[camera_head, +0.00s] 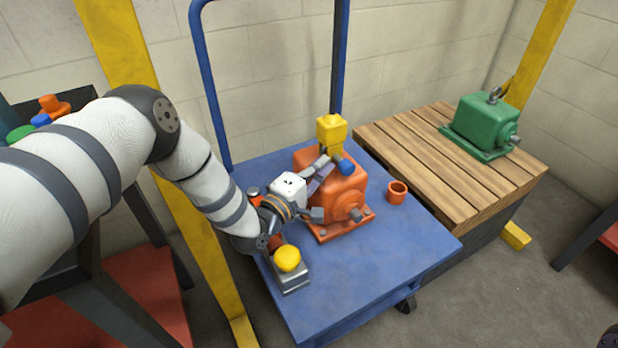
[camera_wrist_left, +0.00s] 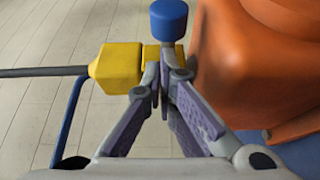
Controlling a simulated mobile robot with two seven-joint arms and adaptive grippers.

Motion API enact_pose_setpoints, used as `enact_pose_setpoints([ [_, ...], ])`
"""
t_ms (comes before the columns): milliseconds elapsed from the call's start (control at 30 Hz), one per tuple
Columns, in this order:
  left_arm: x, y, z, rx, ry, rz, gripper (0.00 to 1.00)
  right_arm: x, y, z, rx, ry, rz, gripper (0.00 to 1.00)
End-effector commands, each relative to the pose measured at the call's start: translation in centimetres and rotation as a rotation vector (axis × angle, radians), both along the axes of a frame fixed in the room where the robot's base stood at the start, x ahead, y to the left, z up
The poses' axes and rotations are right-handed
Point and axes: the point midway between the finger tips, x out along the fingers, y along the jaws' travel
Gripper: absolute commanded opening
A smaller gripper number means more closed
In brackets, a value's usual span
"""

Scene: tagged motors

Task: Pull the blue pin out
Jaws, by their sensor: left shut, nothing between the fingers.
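The blue pin (camera_head: 346,165) shows as a rounded blue knob at the upper front of the orange motor (camera_head: 347,205), below a yellow tag block (camera_head: 331,132). In the left wrist view the blue knob (camera_wrist_left: 168,20) is at the top centre, just beyond my fingertips, with the yellow block (camera_wrist_left: 118,68) to the left and the orange motor (camera_wrist_left: 255,70) to the right. My left gripper (camera_head: 332,166) is shut and empty close to the pin; its fingers (camera_wrist_left: 164,72) meet just below the knob. Whether they touch it I cannot tell.
The motor stands on a blue cart (camera_head: 390,260) with blue rails. A small orange cup (camera_head: 397,193) is right of it, and a box with a yellow button (camera_head: 287,258) is in front-left. A green motor (camera_head: 482,124) sits on a wooden crate (camera_head: 420,160). Yellow posts stand nearby.

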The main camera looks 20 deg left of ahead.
Motion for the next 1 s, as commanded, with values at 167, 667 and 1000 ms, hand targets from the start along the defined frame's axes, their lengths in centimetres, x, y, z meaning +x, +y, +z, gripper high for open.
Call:
enact_pose_setpoints([
  [167, 1.1, -0.2, 0.0, 0.0, 0.0, 0.001, 0.0, -0.1, 0.0, -0.2, 0.0, 0.003, 0.0, 0.4],
  [667, -0.6, -2.6, 0.2, -0.004, 0.002, -0.003, 0.0, 0.3, 0.0, 0.7, 0.0, -0.01, 0.0, 0.4],
  [1000, -1.7, -3.9, 0.0, 0.0, 0.001, -0.001, 0.0, 0.5, 0.0, 0.9, 0.0, -0.014, 0.0, 0.4],
])
